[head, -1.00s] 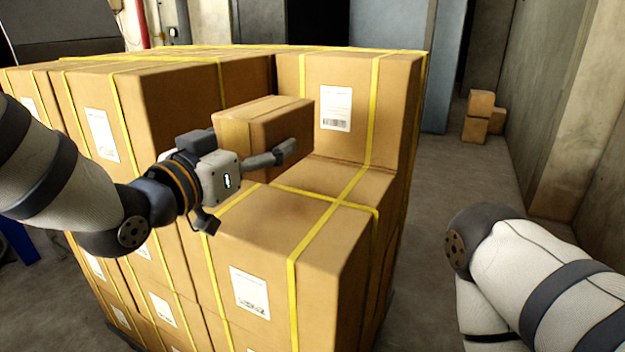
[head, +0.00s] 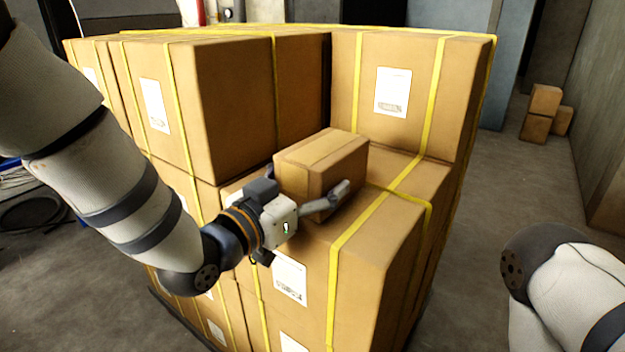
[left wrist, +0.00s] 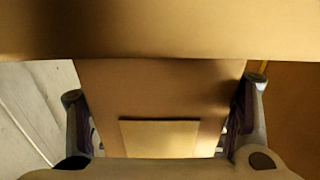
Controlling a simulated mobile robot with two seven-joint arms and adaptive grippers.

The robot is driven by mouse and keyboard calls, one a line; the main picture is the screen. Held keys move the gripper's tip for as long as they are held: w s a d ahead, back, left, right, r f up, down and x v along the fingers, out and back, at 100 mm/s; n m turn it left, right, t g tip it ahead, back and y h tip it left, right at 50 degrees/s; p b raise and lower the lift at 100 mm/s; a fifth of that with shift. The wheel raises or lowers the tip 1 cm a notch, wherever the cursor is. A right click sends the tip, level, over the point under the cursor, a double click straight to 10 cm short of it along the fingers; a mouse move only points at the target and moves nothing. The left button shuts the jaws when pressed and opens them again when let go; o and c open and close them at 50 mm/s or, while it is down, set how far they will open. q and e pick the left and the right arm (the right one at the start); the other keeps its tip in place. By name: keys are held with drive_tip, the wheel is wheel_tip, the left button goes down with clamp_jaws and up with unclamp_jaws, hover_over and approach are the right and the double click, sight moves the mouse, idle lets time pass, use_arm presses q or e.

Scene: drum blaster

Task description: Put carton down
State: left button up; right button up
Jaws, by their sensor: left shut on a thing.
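The small brown carton (head: 325,165) is held in my left gripper (head: 308,188) in the head view. It sits level just over the lower top of the stacked boxes (head: 375,240); I cannot tell whether it touches that top. One finger shows along its near right side, and the far finger is mostly hidden. In the left wrist view the gripper's two fingers (left wrist: 165,110) stand either side of a brown cardboard face. My right gripper is out of view; only part of that arm shows at the lower right.
Taller strapped boxes (head: 230,95) rise behind and left of the carton, and another tall box (head: 400,90) stands behind right. Yellow straps cross the stack. Small cartons (head: 541,113) lie on the floor at the far right.

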use_arm(q)
drive_tip(key=o, duration=2)
drive_tip(key=shift+s+a+r, duration=0.1)
drive_tip(key=shift+s+a, duration=0.05)
drive_tip(key=shift+s, duration=0.05)
drive_tip(key=p+v, duration=0.1)
drive_tip(key=v, duration=1.1)
drive_tip(key=s+a+f+n+g+y, duration=0.2)
drive_tip(key=s+a+f+g+y, duration=0.15)
drive_tip(key=f, duration=0.85)
drive_tip(key=s+a+f+n+g+y, duration=0.25)
drive_tip(key=s+f, duration=0.25)
drive_tip(key=f, duration=0.7)
drive_tip(key=s+a+f+n+g+y, duration=0.1)
drive_tip(key=s+a+f+g, duration=0.2)
drive_tip(key=s, duration=0.6)
drive_tip(key=s+a+f+n+g+y, duration=0.1)
drive_tip(key=s+a+f+g+y, duration=0.1)
drive_tip(key=s, duration=0.7)
drive_tip(key=s+a+f+n+g+y, duration=0.1)
drive_tip(key=s+a+f+g, duration=0.2)
drive_tip(key=s, duration=0.6)
drive_tip(key=shift+s+a+f+g+y, duration=0.15)
drive_tip(key=shift+a+f+g+y, duration=0.05)
drive_tip(key=shift+f+g, duration=0.6)
drive_tip(key=shift+s+a+f+g+y, duration=0.2)
drive_tip(key=shift+f+g, duration=0.4)
drive_tip(key=shift+f, duration=0.3)
